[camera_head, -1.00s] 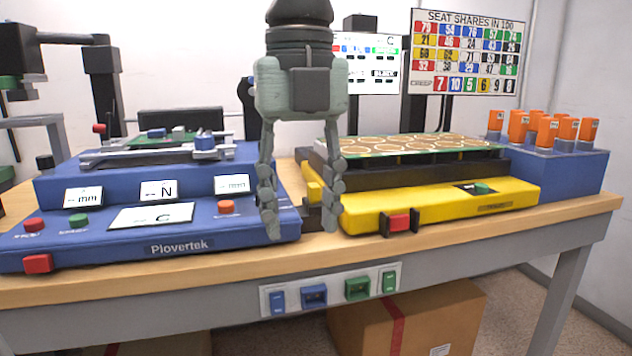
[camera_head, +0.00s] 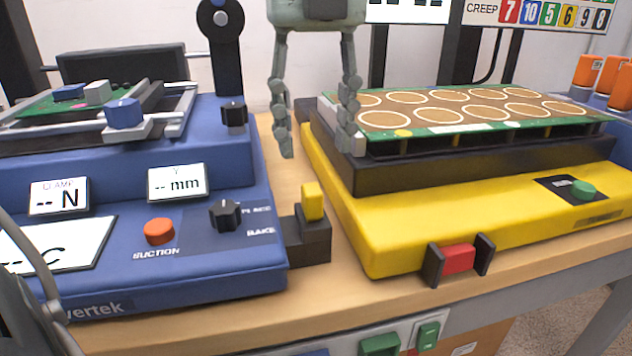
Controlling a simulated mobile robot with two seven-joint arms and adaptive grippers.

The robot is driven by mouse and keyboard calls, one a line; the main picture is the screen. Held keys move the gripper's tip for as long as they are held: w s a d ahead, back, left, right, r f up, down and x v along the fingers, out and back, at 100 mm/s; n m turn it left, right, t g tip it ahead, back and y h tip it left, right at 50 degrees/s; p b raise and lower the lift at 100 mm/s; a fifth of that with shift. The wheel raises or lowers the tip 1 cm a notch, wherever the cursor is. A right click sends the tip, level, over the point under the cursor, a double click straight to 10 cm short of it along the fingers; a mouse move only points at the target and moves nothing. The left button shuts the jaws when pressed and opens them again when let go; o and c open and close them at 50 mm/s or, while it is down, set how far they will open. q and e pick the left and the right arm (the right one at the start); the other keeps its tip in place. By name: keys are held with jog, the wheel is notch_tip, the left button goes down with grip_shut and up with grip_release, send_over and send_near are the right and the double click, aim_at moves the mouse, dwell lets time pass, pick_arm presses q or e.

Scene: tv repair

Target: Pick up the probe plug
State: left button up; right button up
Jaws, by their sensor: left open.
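My left gripper (camera_head: 318,148) hangs from the top of the head view, fingers down and apart, with nothing between them. A small yellow block (camera_head: 313,202) stands upright in a dark stepped holder (camera_head: 309,242) between the blue and yellow machines. It shows below the fingertips, apart from them. A red block (camera_head: 458,259) sits between two dark brackets on the yellow machine's front. No label shows which of these, if either, is the probe plug. My right gripper is not in view.
The blue machine (camera_head: 190,272) with knobs and displays stands at left. The yellow machine (camera_head: 390,232) at right carries a green board with gold rings (camera_head: 470,112). Orange-topped pieces (camera_head: 620,88) stand at far right. A narrow strip of bare table (camera_head: 345,290) shows between the machines.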

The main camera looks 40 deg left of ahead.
aim_at(312, 188)
pick_arm(q)
jog(key=shift+f, duration=0.3)
jog(key=f, duration=0.6)
jog(key=shift+s+a+f, duration=0.15)
jog(key=shift+s+f, duration=0.05)
jog(key=shift+f, duration=0.35)
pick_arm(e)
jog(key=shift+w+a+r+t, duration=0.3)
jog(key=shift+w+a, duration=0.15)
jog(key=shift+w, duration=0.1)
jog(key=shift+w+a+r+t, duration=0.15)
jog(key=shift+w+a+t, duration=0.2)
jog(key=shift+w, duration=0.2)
pick_arm(q)
grip_shut()
